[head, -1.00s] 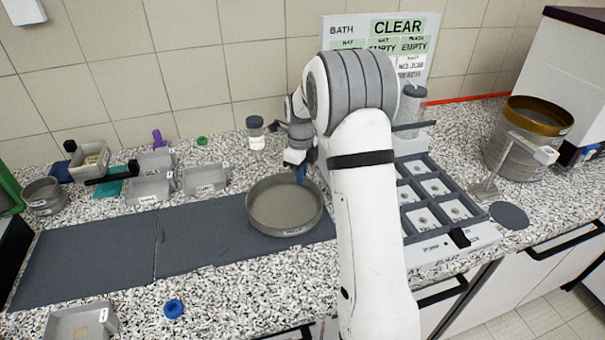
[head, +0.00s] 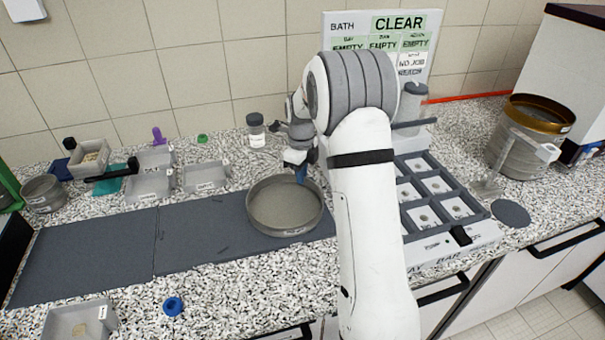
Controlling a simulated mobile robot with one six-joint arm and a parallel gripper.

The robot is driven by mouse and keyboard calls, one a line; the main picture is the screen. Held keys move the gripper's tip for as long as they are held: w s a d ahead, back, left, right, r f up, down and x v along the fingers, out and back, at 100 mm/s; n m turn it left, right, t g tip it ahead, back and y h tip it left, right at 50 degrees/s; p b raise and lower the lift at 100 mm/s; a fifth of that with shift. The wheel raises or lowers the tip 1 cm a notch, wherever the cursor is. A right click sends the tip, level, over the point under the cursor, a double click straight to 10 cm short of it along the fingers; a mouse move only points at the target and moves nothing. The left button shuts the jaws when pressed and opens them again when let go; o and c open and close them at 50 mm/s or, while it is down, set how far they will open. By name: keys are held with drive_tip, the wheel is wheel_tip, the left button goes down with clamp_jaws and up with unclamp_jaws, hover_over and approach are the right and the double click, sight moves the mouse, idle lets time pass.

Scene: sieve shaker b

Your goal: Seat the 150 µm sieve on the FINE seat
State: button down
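A round grey metal sieve (head: 284,206) lies level at the right end of the dark mat. Its front label is too small to read, so I cannot confirm it is the 150 µm one. My gripper (head: 300,177) is at its far right rim, with a blue fingertip at or just inside the rim. My arm hides most of the gripper, and I cannot tell whether the fingers are closed on the rim. A brass-rimmed sieve stack (head: 524,140) stands at the far right. I cannot make out any seat marked FINE.
Dark mats (head: 85,255) cover the left counter. Grey trays (head: 205,177), a small round sieve (head: 42,193) and a lidded jar (head: 256,131) stand behind them. A compartmented rack (head: 440,205) is right of my arm, beside a dark disc (head: 510,213). A blue ring (head: 173,306) lies in front.

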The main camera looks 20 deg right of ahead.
drive_tip(key=c, duration=1.5)
unclamp_jaws()
drive_tip(key=shift+c, duration=0.2)
drive_tip(key=shift+r+p, duration=2.25)
drive_tip(key=shift+r, duration=1.35)
